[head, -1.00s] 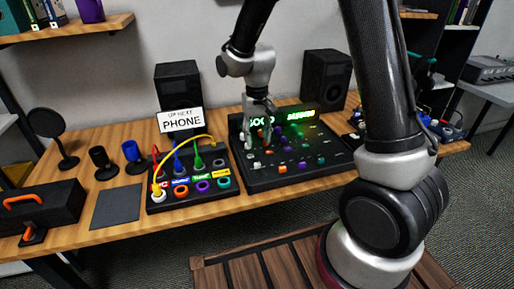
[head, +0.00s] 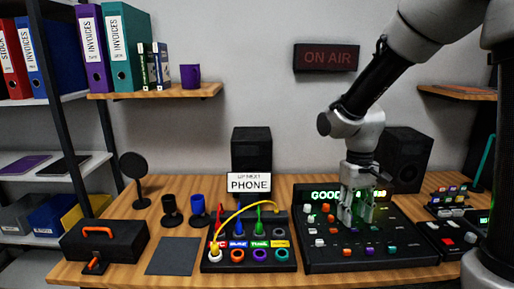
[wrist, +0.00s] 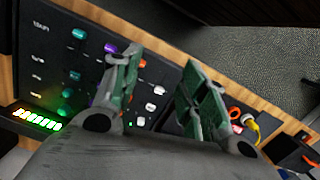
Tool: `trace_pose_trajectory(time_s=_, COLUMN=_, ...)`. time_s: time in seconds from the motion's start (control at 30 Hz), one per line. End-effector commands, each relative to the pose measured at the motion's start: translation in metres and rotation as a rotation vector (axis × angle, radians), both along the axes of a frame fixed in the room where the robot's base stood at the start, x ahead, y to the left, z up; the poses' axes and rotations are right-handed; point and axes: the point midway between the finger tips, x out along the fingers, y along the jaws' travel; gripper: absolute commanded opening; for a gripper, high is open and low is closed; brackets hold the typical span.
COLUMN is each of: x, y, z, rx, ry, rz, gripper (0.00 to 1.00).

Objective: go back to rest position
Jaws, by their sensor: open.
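My gripper (head: 354,222) is open and empty, pointing down over the black mixer console (head: 318,262) on the desk. In the wrist view my gripper's two fingers (wrist: 155,95) stand apart with nothing between them, above the console's knobs. To its left is the black patch panel (head: 216,266) with red, blue and green plugs standing upright. A yellow cable (head: 240,208) arches over it, one end in the left socket of the front row. Behind the panel a sign (head: 249,183) reads "UP NEXT PHONE". The console's green display (head: 322,196) reads "GOOD", the rest hidden by my gripper.
Speakers (head: 251,150) stand at the back of the desk (head: 130,205). A button box (head: 447,238) is right of the console. An unlit "ON AIR" sign (head: 326,57) hangs above.

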Motion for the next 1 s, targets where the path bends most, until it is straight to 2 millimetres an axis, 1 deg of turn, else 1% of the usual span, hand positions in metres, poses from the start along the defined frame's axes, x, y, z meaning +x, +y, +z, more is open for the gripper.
trace_pose_trajectory(time_s=0.03, x=-0.013, y=-0.01, z=0.016, rx=0.008, ry=-0.022, rz=-0.002, gripper=0.43)
trace_pose_trajectory(time_s=0.17, x=-0.049, y=-0.036, z=0.054, rx=0.027, ry=-0.085, rz=-0.008, gripper=0.43)
trace_pose_trajectory(time_s=0.2, x=-0.061, y=-0.044, z=0.064, rx=0.033, ry=-0.109, rz=-0.015, gripper=0.43)
trace_pose_trajectory(time_s=0.3, x=-0.09, y=-0.062, z=0.086, rx=0.045, ry=-0.183, rz=-0.04, gripper=0.43)
trace_pose_trajectory(time_s=0.4, x=-0.114, y=-0.076, z=0.104, rx=0.054, ry=-0.27, rz=-0.08, gripper=0.43)
trace_pose_trajectory(time_s=0.5, x=-0.13, y=-0.086, z=0.118, rx=0.059, ry=-0.359, rz=-0.12, gripper=0.43)
trace_pose_trajectory(time_s=0.6, x=-0.139, y=-0.093, z=0.131, rx=0.061, ry=-0.432, rz=-0.15, gripper=0.43)
trace_pose_trajectory(time_s=0.7, x=-0.143, y=-0.097, z=0.141, rx=0.062, ry=-0.479, rz=-0.17, gripper=0.43)
trace_pose_trajectory(time_s=0.8, x=-0.145, y=-0.1, z=0.144, rx=0.059, ry=-0.493, rz=-0.185, gripper=0.43)
trace_pose_trajectory(time_s=1.0, x=-0.144, y=-0.1, z=0.143, rx=0.059, ry=-0.49, rz=-0.185, gripper=0.43)
